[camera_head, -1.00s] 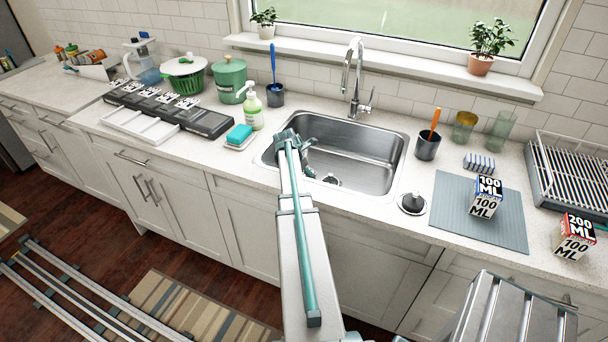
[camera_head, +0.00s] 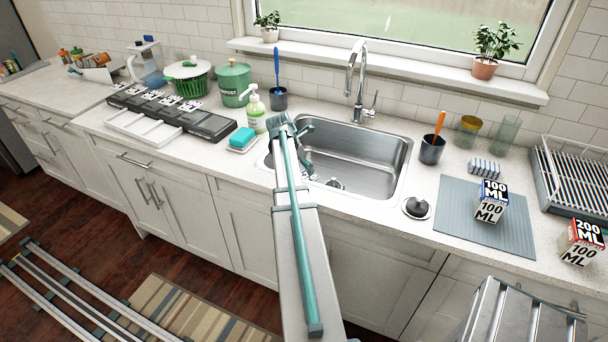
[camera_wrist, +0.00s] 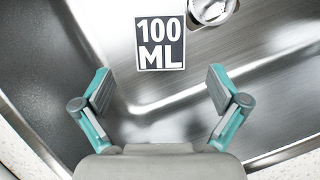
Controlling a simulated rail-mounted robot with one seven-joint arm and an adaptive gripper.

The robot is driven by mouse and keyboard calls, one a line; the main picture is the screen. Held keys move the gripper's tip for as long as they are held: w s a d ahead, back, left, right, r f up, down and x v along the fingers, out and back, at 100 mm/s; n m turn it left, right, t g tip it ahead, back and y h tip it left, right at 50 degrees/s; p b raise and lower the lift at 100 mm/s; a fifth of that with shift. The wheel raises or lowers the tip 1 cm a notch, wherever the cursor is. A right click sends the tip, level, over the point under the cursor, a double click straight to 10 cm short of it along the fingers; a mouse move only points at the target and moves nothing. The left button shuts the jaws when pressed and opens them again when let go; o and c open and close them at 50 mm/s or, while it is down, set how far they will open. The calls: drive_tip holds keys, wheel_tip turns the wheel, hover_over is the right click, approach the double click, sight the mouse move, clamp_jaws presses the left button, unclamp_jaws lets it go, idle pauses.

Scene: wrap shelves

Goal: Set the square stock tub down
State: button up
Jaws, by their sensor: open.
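My gripper (camera_wrist: 158,88) is open in the wrist view, with its two fingers spread wide and nothing between their tips. A small dark square face marked 100 ML (camera_wrist: 160,44), which looks like the top of a square tub, lies in the steel sink (camera_wrist: 115,25). It sits just beyond the fingertips, apart from both fingers. In the head view my gripper (camera_head: 304,130) is over the left part of the sink (camera_head: 375,170), partly hidden by my arm. I cannot make out the tub in the sink there.
A 100 ML box (camera_head: 490,202) stands on the grey mat (camera_head: 458,215). Another box marked 200 ML and 100 ML (camera_head: 583,243) stands at the right. The faucet (camera_head: 357,80) rises behind the sink. A soap bottle (camera_head: 255,110) and blue sponge (camera_head: 242,138) are left of it.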

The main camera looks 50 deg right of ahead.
drive_tip(key=shift+v, duration=1.75)
drive_tip(key=shift+w+d, duration=0.1)
